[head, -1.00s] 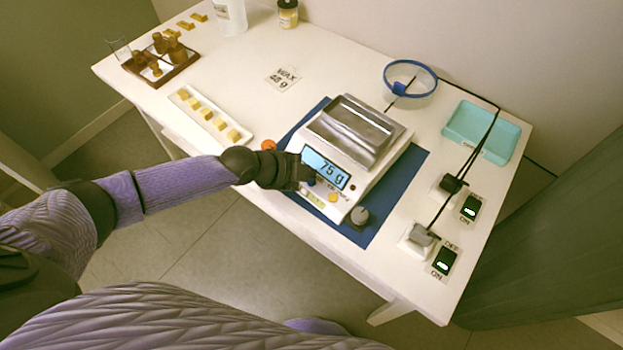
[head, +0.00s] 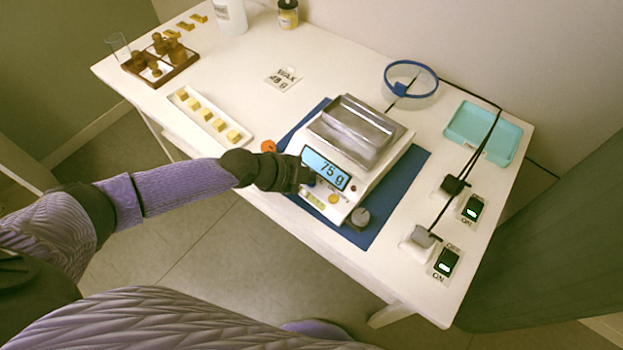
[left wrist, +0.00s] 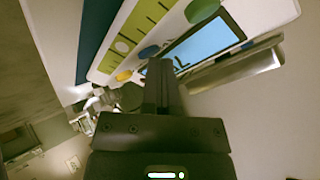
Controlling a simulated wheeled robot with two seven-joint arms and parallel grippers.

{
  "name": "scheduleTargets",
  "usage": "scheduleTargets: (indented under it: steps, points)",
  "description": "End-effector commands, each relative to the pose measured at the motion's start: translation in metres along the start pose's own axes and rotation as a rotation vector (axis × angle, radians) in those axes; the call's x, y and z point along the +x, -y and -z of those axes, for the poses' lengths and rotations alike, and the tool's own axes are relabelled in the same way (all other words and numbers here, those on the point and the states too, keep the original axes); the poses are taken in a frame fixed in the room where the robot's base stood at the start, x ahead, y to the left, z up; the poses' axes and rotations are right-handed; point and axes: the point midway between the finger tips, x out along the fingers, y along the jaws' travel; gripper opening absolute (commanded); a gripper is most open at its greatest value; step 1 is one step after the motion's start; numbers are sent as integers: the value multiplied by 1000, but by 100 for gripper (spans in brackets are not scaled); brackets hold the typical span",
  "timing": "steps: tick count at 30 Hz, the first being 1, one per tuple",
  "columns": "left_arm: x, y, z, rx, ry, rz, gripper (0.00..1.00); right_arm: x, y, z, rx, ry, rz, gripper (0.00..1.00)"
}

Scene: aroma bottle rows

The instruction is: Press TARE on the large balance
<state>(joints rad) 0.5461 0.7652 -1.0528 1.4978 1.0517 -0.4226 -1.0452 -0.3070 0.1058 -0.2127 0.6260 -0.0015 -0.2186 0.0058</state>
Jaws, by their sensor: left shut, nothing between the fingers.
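The large balance (head: 378,172) is white, with a metal pan (head: 352,130) on top and a lit blue display (head: 326,169) reading 75 g. I cannot read which is TARE. My left gripper (head: 309,184) is shut and empty at the panel, just below the display's left end. In the left wrist view its fingertips (left wrist: 161,64) are close to one blue button; contact cannot be told. My right gripper is out of view.
The balance stands on a blue mat (head: 408,177) on a white table. A grey knob (head: 359,217) is near its front corner. A tray of yellow cubes (head: 178,97) lies left. Two switches (head: 473,208) (head: 445,262), a teal tray (head: 465,122) and cables are right.

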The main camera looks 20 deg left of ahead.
Motion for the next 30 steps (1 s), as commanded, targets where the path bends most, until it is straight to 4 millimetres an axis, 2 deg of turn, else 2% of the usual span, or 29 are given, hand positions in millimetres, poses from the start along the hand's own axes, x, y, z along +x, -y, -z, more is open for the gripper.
scheduleTargets:
  steps: [8,18,30]
  points:
    - [0,0,0,0,1,-1,0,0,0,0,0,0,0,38]
    - [-12,8,8,0,1,0,0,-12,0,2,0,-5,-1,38]
    - [-16,11,11,0,1,0,0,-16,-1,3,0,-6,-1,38]
